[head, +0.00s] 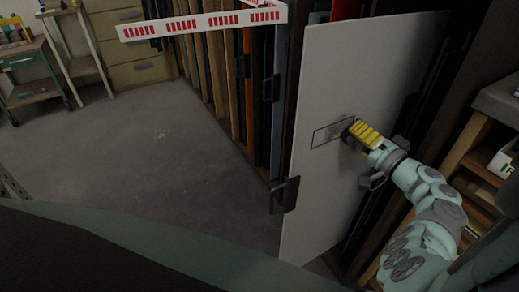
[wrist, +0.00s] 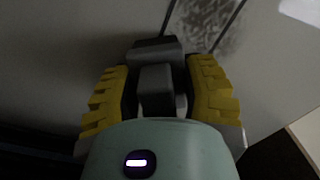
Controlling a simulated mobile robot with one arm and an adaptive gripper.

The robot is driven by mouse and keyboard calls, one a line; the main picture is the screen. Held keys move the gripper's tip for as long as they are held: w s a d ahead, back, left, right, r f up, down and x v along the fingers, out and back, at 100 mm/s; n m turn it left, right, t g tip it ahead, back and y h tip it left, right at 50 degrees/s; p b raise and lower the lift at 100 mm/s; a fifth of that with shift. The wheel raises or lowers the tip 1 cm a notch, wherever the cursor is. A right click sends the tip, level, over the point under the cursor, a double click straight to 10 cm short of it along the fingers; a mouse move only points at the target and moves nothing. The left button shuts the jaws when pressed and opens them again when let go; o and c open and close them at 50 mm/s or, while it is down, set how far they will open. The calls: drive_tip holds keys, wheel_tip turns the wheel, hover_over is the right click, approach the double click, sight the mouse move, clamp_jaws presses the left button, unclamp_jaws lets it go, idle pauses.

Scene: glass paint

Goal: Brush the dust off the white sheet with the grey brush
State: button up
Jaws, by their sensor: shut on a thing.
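The white sheet (head: 335,70) stands upright, leaning in a rack of panels. A thin black outline on it frames a dark dust smudge (head: 334,131), which also shows at the top of the wrist view (wrist: 212,25). My gripper (head: 358,131) is at the right end of this outline, its yellow fingers shut on the grey brush (wrist: 157,85). The brush's wide head (wrist: 155,50) points at the sheet beside the dust. I cannot tell whether it touches the sheet. In the head view the brush is mostly hidden by the fingers.
Dark clamps or handles (head: 285,195) stick out at the sheet's left edge. A red-and-white striped barrier (head: 205,24) is at the upper left of the rack. Shelving (head: 480,160) stands close on the right of my arm. The floor (head: 150,150) at left is clear.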

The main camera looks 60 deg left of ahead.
sight(328, 129)
drive_tip(key=shift+r+p, duration=0.4)
drive_tip(key=shift+r, duration=0.4)
drive_tip(key=shift+s+a+p, duration=0.2)
drive_tip(key=shift+s, duration=1.85)
drive_tip(key=shift+s+a+p, duration=0.15)
drive_tip(key=shift+s, duration=1.9)
drive_tip(key=shift+r+p, duration=0.6)
drive_tip(key=shift+r, duration=0.3)
drive_tip(key=shift+w+d+f+b, duration=0.1)
drive_tip(key=shift+w+f+b, duration=0.1)
drive_tip(key=shift+w+b, duration=0.3)
drive_tip(key=shift+w+d+r+b, duration=0.15)
drive_tip(key=shift+w+b, duration=0.85)
drive_tip(key=shift+w, duration=0.85)
drive_tip(key=shift+w+d+b, duration=0.15)
drive_tip(key=shift+w+b, duration=0.8)
drive_tip(key=shift+w, duration=0.85)
drive_tip(key=d+b, duration=0.1)
drive_tip(key=d, duration=0.5)
drive_tip(key=shift+s, duration=0.3)
drive_tip(key=shift+d, duration=0.1)
